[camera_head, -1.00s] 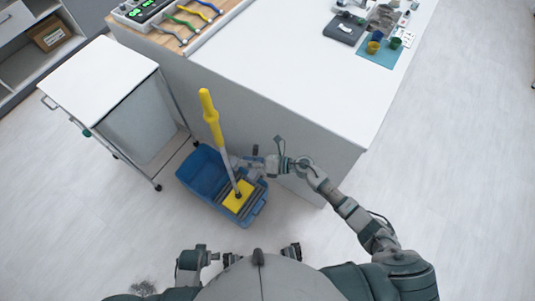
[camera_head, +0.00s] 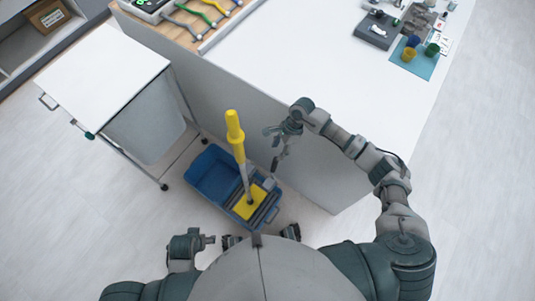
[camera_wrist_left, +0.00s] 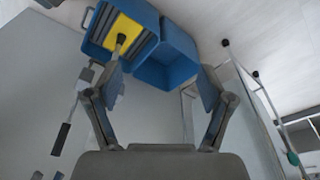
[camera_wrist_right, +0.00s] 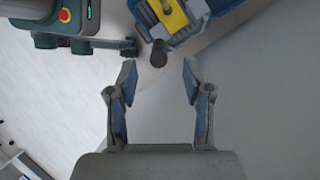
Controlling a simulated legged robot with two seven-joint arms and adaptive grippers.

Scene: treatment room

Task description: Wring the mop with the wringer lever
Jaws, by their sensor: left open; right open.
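The blue mop bucket (camera_head: 212,176) stands on the floor beside the white counter. The yellow mop head (camera_head: 250,203) sits in its wringer, with the yellow-topped mop handle (camera_head: 236,135) leaning upward. The wringer lever, a metal rod with a dark grip (camera_wrist_left: 61,139), shows in the left wrist view; its dark grip (camera_wrist_right: 158,53) lies just beyond the fingertips in the right wrist view. My right gripper (camera_head: 273,132) is open above the bucket's right side, right of the mop handle; it holds nothing. My left gripper (camera_wrist_left: 160,76) is open and empty, facing the bucket.
A white-topped cart (camera_head: 103,75) stands left of the bucket. The counter (camera_head: 290,70) rises close behind and right of it, with small items at its far end. Floor (camera_head: 90,230) is clear at left and far right.

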